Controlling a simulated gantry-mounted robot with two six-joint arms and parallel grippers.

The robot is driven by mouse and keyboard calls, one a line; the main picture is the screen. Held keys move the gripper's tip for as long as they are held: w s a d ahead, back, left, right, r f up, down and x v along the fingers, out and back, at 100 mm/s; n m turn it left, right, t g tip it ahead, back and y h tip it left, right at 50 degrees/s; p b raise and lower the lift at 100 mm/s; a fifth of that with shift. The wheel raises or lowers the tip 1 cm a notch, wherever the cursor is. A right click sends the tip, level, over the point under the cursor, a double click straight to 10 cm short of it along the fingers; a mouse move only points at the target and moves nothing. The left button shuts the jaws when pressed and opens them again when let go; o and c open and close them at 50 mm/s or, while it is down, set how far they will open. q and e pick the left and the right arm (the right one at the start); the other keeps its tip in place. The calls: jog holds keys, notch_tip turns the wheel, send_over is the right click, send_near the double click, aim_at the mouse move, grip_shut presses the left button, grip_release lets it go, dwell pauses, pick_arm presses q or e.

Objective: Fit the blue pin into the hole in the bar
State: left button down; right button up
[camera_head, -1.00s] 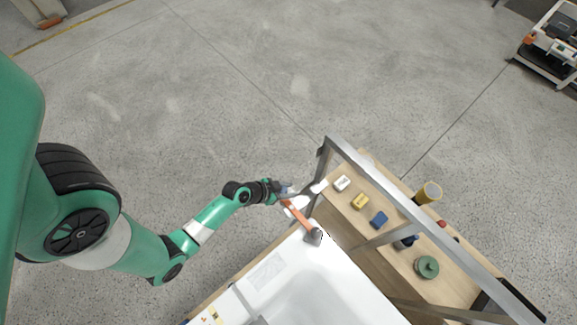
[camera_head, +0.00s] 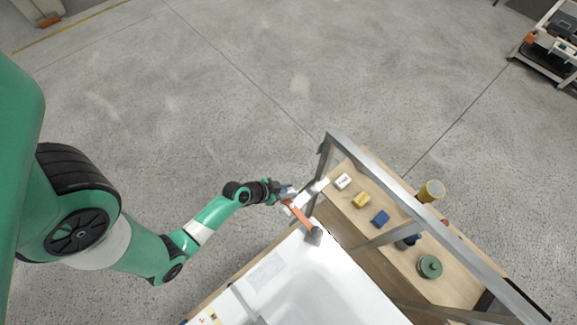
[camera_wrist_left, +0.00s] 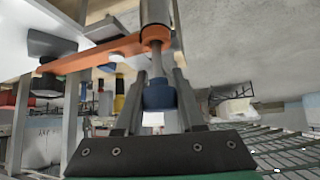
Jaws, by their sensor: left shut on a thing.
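The orange bar (camera_head: 299,215) reaches from the tub's corner, where a dark grey block (camera_head: 314,236) sits at its end, toward my left gripper (camera_head: 284,191). In the left wrist view the bar (camera_wrist_left: 110,53) ends in an orange ring below a grey cylinder. My left gripper (camera_wrist_left: 159,80) is shut on the blue pin (camera_wrist_left: 159,96) by its blue head. The pin's grey shank points up at the ring, in line with it or nearly so. Whether the tip is inside the hole is hidden. My right gripper is not in view.
The white tub (camera_head: 325,275) stands below the bar.

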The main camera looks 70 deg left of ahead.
pick_arm(q)
jog(key=shift+f+b, duration=1.05)
jog(key=shift+f, duration=0.15)
jog(key=shift+r+p, duration=1.8)
jog(key=shift+r, duration=0.1)
jog(key=shift+f, duration=0.15)
jog(key=shift+f+b, duration=0.35)
jog(key=shift+b, duration=0.15)
jog(key=shift+f+b, duration=1.35)
jog(key=shift+f, duration=0.1)
jog(key=shift+c, duration=2.2)
grip_release()
jog(key=shift+r, duration=0.1)
